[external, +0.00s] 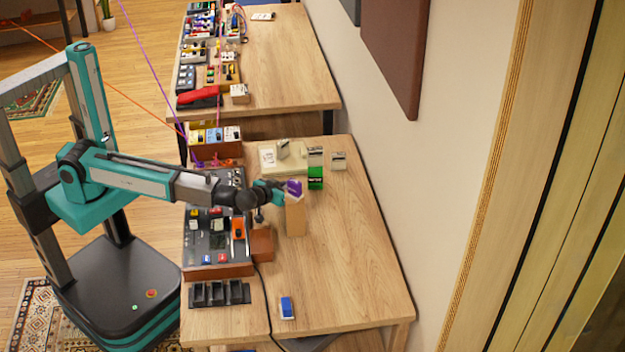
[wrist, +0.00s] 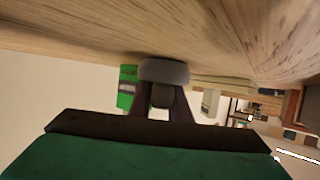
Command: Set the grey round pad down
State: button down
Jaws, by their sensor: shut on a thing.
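The grey round pad (wrist: 164,72) is in the wrist view, between the tips of my gripper's dark fingers (wrist: 161,94). My gripper is shut on it. The wooden tabletop fills the top of that view, which looks upside down. I cannot tell whether the pad touches the wood. In the external view my gripper (external: 278,190) reaches over the near table (external: 340,240), beside an upright tan block (external: 296,217) and a small purple thing (external: 294,187). I cannot make out the pad clearly there.
A green box (external: 316,177) stands behind the tan block; a green box also shows in the wrist view (wrist: 127,87). A control board (external: 217,240) lies left of my gripper. A blue box (external: 287,307) lies in front. The table's right side is clear.

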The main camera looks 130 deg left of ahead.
jog(key=c, duration=1.6)
grip_release()
jog(key=shift+o, duration=0.2)
jog(key=shift+r, duration=0.1)
jog(key=shift+r+p, duration=0.55)
jog(key=shift+p, duration=0.25)
notch_tip(320, 180, up, 28)
jog(key=w+d+f+m+t+h+p, duration=0.1)
jog(key=w+d+f+m+t, duration=0.2)
jog(key=w+d+m+t, duration=0.3)
jog(key=w+d, duration=0.4)
jog(key=d, duration=0.2)
jog(key=shift+d+t+h+p, duration=0.35)
jog(key=shift+d+t+h, duration=0.05)
jog(key=shift+w, duration=0.1)
